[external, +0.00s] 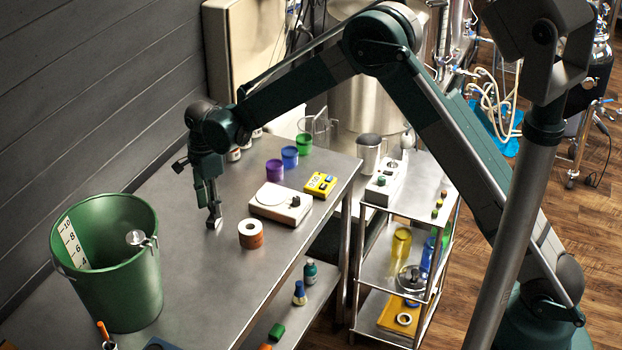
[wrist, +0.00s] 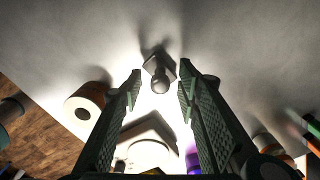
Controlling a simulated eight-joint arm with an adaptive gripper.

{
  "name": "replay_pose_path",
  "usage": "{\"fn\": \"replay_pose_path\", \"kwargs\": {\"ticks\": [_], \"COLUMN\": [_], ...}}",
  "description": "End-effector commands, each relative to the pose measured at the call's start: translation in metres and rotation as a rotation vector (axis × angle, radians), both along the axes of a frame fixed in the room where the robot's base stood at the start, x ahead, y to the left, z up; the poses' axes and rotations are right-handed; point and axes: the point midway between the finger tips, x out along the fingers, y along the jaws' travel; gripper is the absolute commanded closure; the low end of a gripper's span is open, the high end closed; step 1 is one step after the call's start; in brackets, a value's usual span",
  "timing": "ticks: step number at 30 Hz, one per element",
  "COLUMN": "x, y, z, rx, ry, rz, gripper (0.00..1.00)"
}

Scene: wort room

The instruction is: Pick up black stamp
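The stamp (wrist: 159,73), dark with a square base and a rounded knob handle, stands on the metal table in the wrist view. Its handle points toward my gripper (wrist: 158,80). My gripper is open, with one green ribbed finger on each side of the stamp and a visible gap on both sides. In the external view my gripper (external: 212,204) reaches down close to the tabletop.
An orange-brown tape roll (external: 251,234) and a white scale (external: 281,204) stand close by on the steel table (external: 190,285). Purple (external: 274,170), blue (external: 289,157) and green (external: 304,144) cups stand behind. A large green bucket (external: 118,275) is at left. Bare tabletop lies between.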

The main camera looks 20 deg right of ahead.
Motion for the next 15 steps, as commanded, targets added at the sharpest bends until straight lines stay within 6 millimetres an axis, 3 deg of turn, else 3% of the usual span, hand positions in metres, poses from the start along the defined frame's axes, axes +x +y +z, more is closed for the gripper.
{"fn": "replay_pose_path", "kwargs": {"ticks": [6, 13, 15], "x": [0.0, 0.0001, 0.0001], "y": [0.0, 0.0, 0.0], "z": [0.0001, 0.0002, 0.0002], "rx": [0.0, 0.0, 0.0], "ry": [0.0, 0.0, 0.0], "rz": [0.0, 0.0, 0.0], "gripper": [0.67, 0.97, 0.97]}}
